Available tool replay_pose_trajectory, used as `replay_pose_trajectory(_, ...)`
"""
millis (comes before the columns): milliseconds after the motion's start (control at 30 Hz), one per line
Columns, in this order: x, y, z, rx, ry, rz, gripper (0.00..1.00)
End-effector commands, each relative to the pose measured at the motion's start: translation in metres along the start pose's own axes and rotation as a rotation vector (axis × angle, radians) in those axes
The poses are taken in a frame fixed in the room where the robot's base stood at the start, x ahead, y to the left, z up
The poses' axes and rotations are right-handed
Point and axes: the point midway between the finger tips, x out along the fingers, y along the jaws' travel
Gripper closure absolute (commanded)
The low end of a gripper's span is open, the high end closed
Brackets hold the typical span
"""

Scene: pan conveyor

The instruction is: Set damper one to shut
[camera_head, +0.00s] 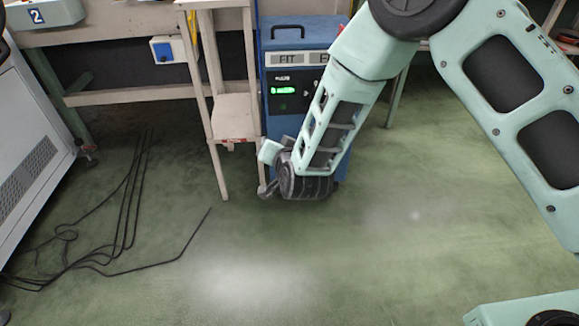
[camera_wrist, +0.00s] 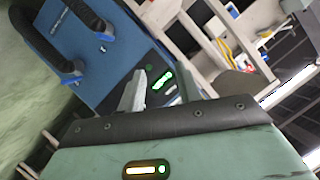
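I cannot make out a damper marked one in either view. A pale machine part with a "2" label (camera_head: 37,15) shows at the top left of the head view. My gripper (camera_head: 264,171) hangs low in front of a blue cabinet (camera_head: 297,38), beside the legs of a pale wooden stand. Its fingers look spread apart with nothing between them. In the wrist view, my gripper (camera_wrist: 165,92) points toward the blue cabinet (camera_wrist: 108,62) and its lit green display (camera_wrist: 161,81). The cabinet's lower front is partly hidden by my arm.
The pale wooden stand (camera_head: 233,116) is close to my gripper's left. A blue-and-white switch box (camera_head: 168,49) is on the bench behind. Black cables (camera_head: 123,215) lie on the floor at left, near a grey cabinet (camera_head: 30,150). The green floor in front is clear.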

Motion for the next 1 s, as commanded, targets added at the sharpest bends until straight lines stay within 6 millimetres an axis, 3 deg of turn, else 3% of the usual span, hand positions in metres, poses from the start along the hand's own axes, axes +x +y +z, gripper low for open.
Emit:
replay_pose_trajectory(33,0.019,0.03,0.032,0.011,0.053,0.01,0.66)
replay_pose_trajectory(100,0.033,0.054,0.05,0.027,0.135,0.017,0.66)
replay_pose_trajectory(233,0.048,0.094,0.078,0.041,0.274,0.024,0.66)
replay_pose_trajectory(400,0.054,0.124,0.097,0.044,0.391,0.024,0.66)
replay_pose_trajectory(667,0.065,0.131,0.094,0.045,0.432,0.021,0.66)
replay_pose_trajectory(1000,0.125,0.135,0.069,0.046,0.432,0.021,0.66)
